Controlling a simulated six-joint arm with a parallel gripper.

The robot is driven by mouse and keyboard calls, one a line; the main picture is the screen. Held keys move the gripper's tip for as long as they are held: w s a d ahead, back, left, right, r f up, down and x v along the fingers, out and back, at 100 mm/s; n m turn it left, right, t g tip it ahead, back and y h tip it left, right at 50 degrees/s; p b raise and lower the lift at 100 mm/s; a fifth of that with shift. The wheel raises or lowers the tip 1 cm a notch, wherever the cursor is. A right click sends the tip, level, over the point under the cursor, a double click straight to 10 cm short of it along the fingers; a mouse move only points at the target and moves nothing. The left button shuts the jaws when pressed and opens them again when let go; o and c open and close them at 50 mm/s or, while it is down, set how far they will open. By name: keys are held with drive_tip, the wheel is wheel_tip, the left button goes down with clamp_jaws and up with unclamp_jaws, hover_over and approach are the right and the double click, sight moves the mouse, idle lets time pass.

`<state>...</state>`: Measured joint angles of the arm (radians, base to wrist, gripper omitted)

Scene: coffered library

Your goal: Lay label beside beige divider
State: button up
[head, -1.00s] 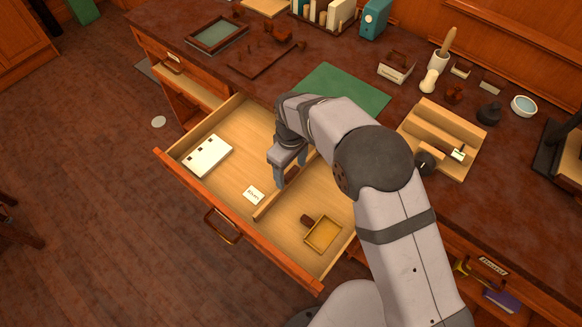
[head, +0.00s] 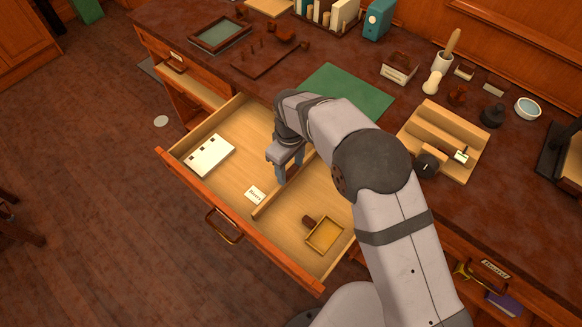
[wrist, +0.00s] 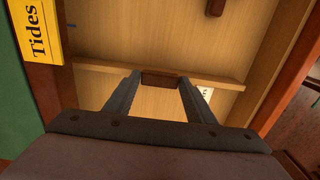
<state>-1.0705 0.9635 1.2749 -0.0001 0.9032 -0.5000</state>
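A white label (head: 255,193) with dark writing lies flat on the drawer floor, beside the near end of the beige divider (head: 264,208). Part of the label (wrist: 206,91) shows past the right finger in the wrist view. The divider (wrist: 100,68) crosses the wrist view behind the fingertips. My gripper (head: 279,172) is down in the drawer by the divider. In the wrist view its fingertips (wrist: 160,77) stand at either side of a small brown block (wrist: 160,81). Whether they press on it is unclear. A yellow label reading "Tides" (wrist: 38,32) shows at the left.
A green mat (head: 345,92) and a wooden stand (head: 440,140) are on the desk. Drawer floor at centre-left is clear.

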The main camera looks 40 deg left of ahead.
drive_tip(key=shift+o, duration=1.2)
drive_tip(key=shift+r, duration=0.15)
drive_tip(key=shift+r+b, duration=0.85)
drive_tip(key=shift+r, duration=2.7)
drive_tip(key=w+d+r+m+p, duration=0.1)
drive_tip(key=w+d+r+m, duration=0.15)
drive_tip(key=d, duration=0.45)
drive_tip(key=w+d+r+m, duration=0.1)
drive_tip(key=w+d+m, duration=0.2)
drive_tip(key=d, duration=0.5)
drive_tip(key=w+d+r+m+p, duration=0.1)
drive_tip(key=w+d+r+m, duration=0.15)
drive_tip(key=d, duration=0.45)
drive_tip(key=s+d+m, duration=0.5)
drive_tip(key=d, duration=0.7)
drive_tip(key=s+d+m+p, duration=0.1)
drive_tip(key=s+d+m, duration=0.4)
drive_tip(key=d, duration=0.7)
drive_tip(key=shift+s+f, duration=0.15)
drive_tip(key=shift+s, duration=0.4)
